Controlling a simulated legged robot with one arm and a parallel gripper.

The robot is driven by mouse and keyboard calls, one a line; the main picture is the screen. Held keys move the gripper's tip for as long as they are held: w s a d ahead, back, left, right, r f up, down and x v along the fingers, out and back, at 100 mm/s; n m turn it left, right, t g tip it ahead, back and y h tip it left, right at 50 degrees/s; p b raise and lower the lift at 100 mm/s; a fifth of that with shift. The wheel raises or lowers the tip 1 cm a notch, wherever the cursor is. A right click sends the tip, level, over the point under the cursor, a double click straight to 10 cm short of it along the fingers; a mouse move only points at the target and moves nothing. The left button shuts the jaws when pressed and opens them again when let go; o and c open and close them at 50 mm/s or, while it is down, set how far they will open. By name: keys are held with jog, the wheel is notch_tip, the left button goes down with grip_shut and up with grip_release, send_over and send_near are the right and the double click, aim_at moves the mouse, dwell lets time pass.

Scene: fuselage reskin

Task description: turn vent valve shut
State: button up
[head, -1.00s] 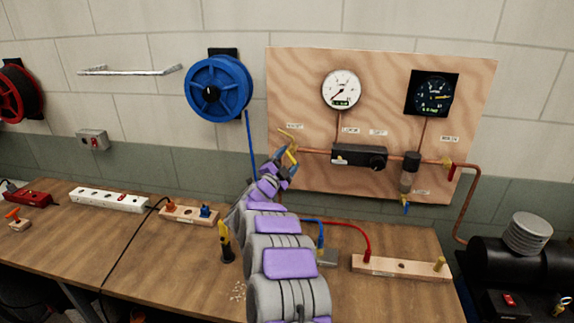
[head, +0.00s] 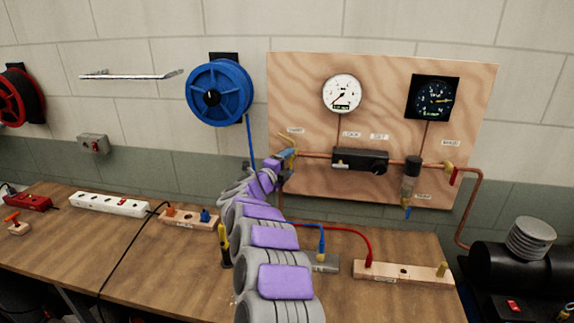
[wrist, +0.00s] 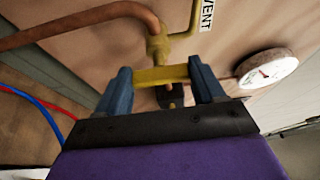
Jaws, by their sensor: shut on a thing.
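My gripper (wrist: 162,85) is shut on the yellow vent valve handle (wrist: 160,75), which spans between its blue fingers in the wrist view. A brass fitting (wrist: 158,46) sits just beyond the handle, joined to a copper pipe (wrist: 80,28). A bent yellow piece (wrist: 188,35) rises beside the VENT label (wrist: 207,13). In the head view, my gripper (head: 288,154) is at the left end of the board's pipe run, below the small vent label (head: 295,130). My arm and gripper hide part of the valve there.
The wooden board (head: 470,110) carries a white gauge (head: 342,94), a dark gauge (head: 433,98) and a black regulator (head: 360,160). A blue hose reel (head: 218,92) hangs to the left. The bench (head: 130,245) below holds power strips, hoses and a yellow-black tool (head: 225,246).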

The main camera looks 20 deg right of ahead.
jog(key=shift+s+d+f, duration=0.1)
jog(key=shift+f, duration=0.2)
jog(key=o, duration=1)
jog(key=shift+r, duration=0.15)
jog(key=shift+o, duration=0.2)
jog(key=p+v, duration=0.2)
jog(key=v, duration=1.5)
jog(key=shift+a, duration=0.35)
